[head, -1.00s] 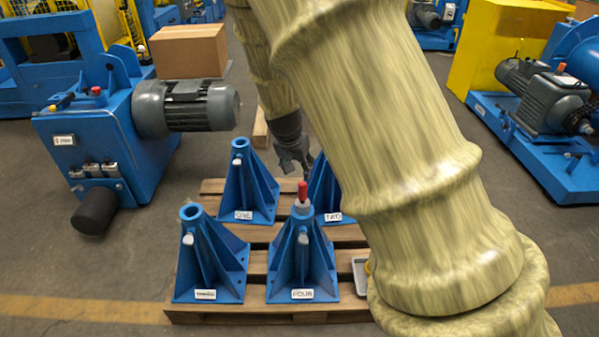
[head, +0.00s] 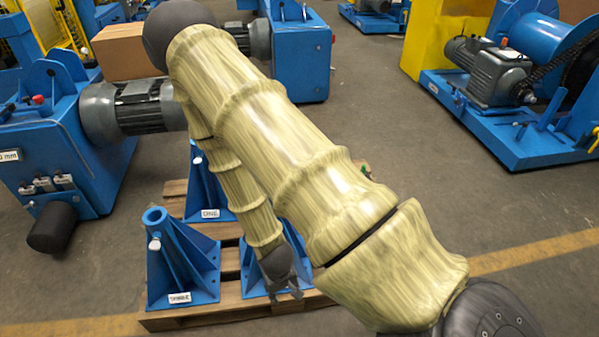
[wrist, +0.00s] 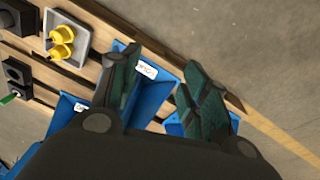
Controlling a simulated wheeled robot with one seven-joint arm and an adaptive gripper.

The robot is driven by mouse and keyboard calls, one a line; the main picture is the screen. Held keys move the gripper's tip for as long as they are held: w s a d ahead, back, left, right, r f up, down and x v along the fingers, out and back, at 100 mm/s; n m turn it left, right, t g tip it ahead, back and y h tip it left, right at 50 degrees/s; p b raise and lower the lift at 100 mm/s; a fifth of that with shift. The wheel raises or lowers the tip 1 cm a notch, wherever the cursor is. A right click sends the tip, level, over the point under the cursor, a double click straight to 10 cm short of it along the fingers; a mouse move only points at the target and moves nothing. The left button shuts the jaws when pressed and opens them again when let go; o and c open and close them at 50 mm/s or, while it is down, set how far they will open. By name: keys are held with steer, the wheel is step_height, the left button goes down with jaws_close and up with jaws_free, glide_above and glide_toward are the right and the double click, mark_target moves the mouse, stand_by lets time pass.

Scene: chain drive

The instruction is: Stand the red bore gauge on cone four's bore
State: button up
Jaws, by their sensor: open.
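The red bore gauge does not show in either current view. Cone four (head: 252,283) is blue and mostly hidden behind my arm in the head view; its top and bore are hidden. My gripper (head: 286,292) hangs low at cone four's front right, jaws apart. In the wrist view my gripper (wrist: 160,62) is open, with nothing visible between its fingers. A blue cone base with a white label (wrist: 147,70) lies beyond the fingers; its label is hard to read.
Cone three (head: 180,262) stands left and cone one (head: 203,190) behind, on a wooden pallet (head: 226,302). In the wrist view, a grey tray (wrist: 52,20) holds yellow parts, near black blocks (wrist: 17,72) and a green piece (wrist: 10,98). Open floor lies right of the pallet.

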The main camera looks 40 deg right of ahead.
steer(key=s+a+f+n, duration=0.1)
steer(key=s+a+f, duration=0.1)
steer(key=s, duration=0.4)
steer(key=s+a+f+n+y, duration=0.1)
steer(key=s+a+f, duration=0.1)
steer(key=s, duration=0.5)
steer(key=shift+s+a+f+n+g, duration=0.25)
steer(key=shift+a+f+n+g, duration=0.15)
steer(key=shift+a, duration=0.3)
steer(key=shift+c, duration=0.3)
